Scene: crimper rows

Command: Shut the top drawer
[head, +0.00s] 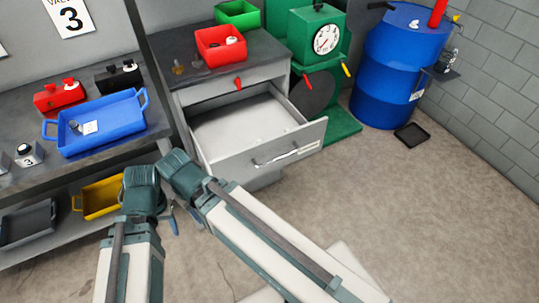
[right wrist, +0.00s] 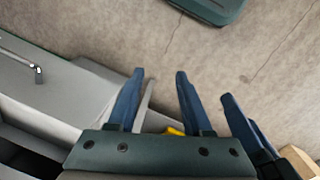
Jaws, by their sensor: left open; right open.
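The drawer (head: 305,137) of the grey cabinet is pulled far out and looks empty inside. Its bar handle (head: 275,159) is on the front panel. In the right wrist view the handle (right wrist: 38,72) shows at the left edge. My left gripper (head: 174,224) is open, low in front of the cabinet and left of the drawer front; my arms partly hide it. My right gripper (right wrist: 160,76) is open with nothing between its fingers, beside the drawer and apart from the handle. In the head view it is mostly hidden.
On the cabinet top (head: 265,50) stand a red bin (head: 209,46) and a green bin (head: 240,19). A shelf at left holds a blue tray (head: 105,134) and, lower, a yellow tray (head: 84,203). A blue drum (head: 380,85) stands at right. The floor in front is clear.

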